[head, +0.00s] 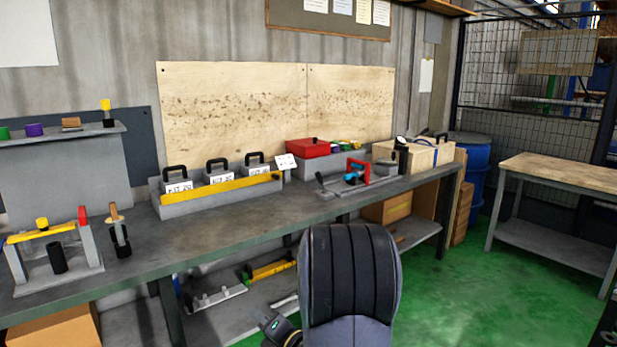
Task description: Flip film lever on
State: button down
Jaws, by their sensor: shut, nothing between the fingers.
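I cannot tell for sure which part is the film lever. A small fixture with a red frame and blue part (357,172) stands on the bench at centre right. A short dark lever (320,180) leans at its left end. A dark upright piece with a pale round top (401,148) stands to its right. At the near left is a grey stand with a yellow bar (42,233), and beside it a tilted handle with a tan top (117,225). My gripper's fingers do not show; dark parts of my body are at the bottom centre.
The long grey bench (215,235) has clear room along its front. A rack with black-handled blocks (218,190) and a red box (307,148) stand at the back. A wooden box (425,153) is at the far end. Green floor lies right, before a wooden-topped table (565,172).

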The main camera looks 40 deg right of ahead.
aim_at(318, 175)
jog(key=i+l, duration=0.45)
jog(key=l, duration=0.2)
jog(key=i+l+z, duration=0.1)
jog(key=i+l, duration=0.35)
jog(key=l, duration=0.2)
jog(key=i+l, duration=0.5)
jog(key=l, duration=0.4)
jog(key=i+l, duration=0.15)
jog(key=l, duration=0.6)
jog(key=i+l+z, duration=0.05)
